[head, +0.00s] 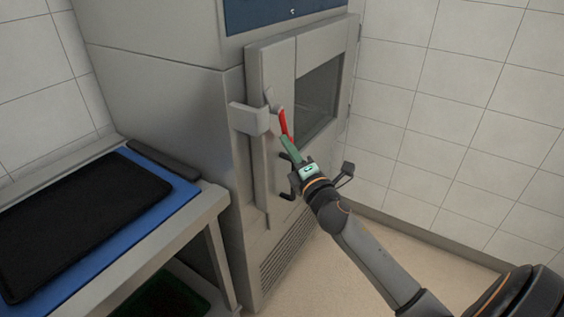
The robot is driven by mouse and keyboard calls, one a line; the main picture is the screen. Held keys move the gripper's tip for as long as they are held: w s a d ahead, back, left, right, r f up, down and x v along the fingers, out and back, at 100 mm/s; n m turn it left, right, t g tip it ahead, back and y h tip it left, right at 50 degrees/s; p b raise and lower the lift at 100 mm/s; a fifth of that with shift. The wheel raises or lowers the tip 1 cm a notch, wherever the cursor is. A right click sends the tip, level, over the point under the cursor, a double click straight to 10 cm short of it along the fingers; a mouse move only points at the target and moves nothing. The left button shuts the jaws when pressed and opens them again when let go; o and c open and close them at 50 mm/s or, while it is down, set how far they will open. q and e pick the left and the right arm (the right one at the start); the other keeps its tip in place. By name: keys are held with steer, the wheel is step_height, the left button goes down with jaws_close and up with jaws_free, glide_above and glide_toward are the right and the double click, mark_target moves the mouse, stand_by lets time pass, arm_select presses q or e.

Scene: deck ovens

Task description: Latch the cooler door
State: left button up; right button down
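The cooler (165,100) is a tall grey metal cabinet. Its door (270,70) has a dark window and looks closed or nearly so; I cannot tell whether a gap remains. A red latch lever (284,123) slants downward beside a pale grey latch block (248,118) at the door's left edge. My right gripper (289,149) reaches up from the lower right, its green finger end at the lower tip of the red lever. Contact is unclear. The fingers overlap in this view, so their opening is hidden. My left gripper is out of view.
A metal table (212,212) stands at left, close to the cooler, holding a blue mat (185,192) and a black tray (85,215). A dark green item (165,298) sits below. A tiled wall (450,110) is at right. Floor before the cooler is clear.

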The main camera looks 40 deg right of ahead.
arm_select(q)
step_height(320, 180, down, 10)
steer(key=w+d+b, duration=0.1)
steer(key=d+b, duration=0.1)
steer(key=b, duration=1.1)
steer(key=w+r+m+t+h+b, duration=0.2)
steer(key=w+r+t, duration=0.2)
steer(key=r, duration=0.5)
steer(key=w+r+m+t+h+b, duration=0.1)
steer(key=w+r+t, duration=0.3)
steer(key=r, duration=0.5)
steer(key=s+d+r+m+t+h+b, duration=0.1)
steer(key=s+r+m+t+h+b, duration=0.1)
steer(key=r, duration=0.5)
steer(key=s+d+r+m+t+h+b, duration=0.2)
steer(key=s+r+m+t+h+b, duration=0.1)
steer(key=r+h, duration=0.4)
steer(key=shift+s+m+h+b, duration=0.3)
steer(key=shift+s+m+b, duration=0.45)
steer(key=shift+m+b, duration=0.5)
arm_select(e)
steer(key=w+d+r+n+t+y, duration=0.1)
steer(key=d+r+n+y, duration=0.1)
steer(key=n+y, duration=0.3)
steer(key=w+d+r+n+t+y, duration=0.2)
steer(key=d+n+y, duration=0.3)
steer(key=n, duration=0.9)
steer(key=shift+d+r+t+y, duration=0.3)
steer(key=shift+r+y, duration=0.25)
steer(key=shift+y, duration=0.25)
